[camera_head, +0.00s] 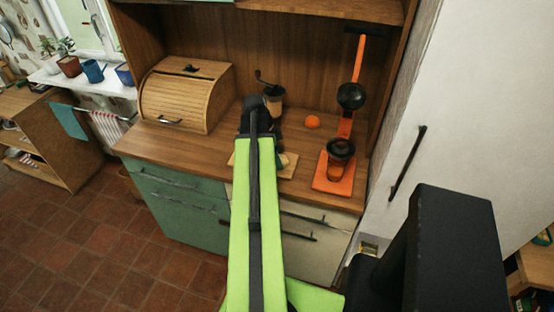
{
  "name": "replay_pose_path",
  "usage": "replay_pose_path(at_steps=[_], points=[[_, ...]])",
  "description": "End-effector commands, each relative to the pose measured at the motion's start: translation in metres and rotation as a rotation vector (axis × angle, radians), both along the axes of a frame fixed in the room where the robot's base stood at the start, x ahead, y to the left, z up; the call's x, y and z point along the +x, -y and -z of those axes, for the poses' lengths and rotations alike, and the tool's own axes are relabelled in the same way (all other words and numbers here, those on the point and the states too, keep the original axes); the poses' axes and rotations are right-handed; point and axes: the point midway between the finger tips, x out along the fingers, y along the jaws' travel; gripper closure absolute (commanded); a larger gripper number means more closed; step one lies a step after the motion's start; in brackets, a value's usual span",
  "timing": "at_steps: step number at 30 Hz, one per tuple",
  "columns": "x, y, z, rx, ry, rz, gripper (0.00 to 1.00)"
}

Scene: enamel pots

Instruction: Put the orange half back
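A small round orange piece (312,122), which looks like the orange half, sits on the wooden counter between a dark grinder and an orange press. Its cut face is not visible. My gripper (257,108) is at the far end of my green arm, over the counter to the left of the orange half and apart from it. My own arm hides most of it, so its fingers cannot be made out. A light wooden board (288,165) lies on the counter, partly hidden under my arm.
The orange press (335,174) stands at the right with a dark-rimmed glass (340,158) on its base. A dark grinder (273,96) stands just behind my gripper. A wooden bread box (184,100) fills the left back. The counter's front left is clear.

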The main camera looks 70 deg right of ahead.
Motion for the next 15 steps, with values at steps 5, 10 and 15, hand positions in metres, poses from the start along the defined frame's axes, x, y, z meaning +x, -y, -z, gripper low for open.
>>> replay_pose_path(at_steps=[5, 10, 15], points=[[0.0002, -0.0001, 0.0033, 0.0, 0.0, 0.0, 0.36], [0.0004, -0.0002, 0.0026, 0.0, 0.0, -0.001, 0.17], [0.0006, -0.0003, 0.0026, 0.0, 0.0, -0.001, 0.17]])
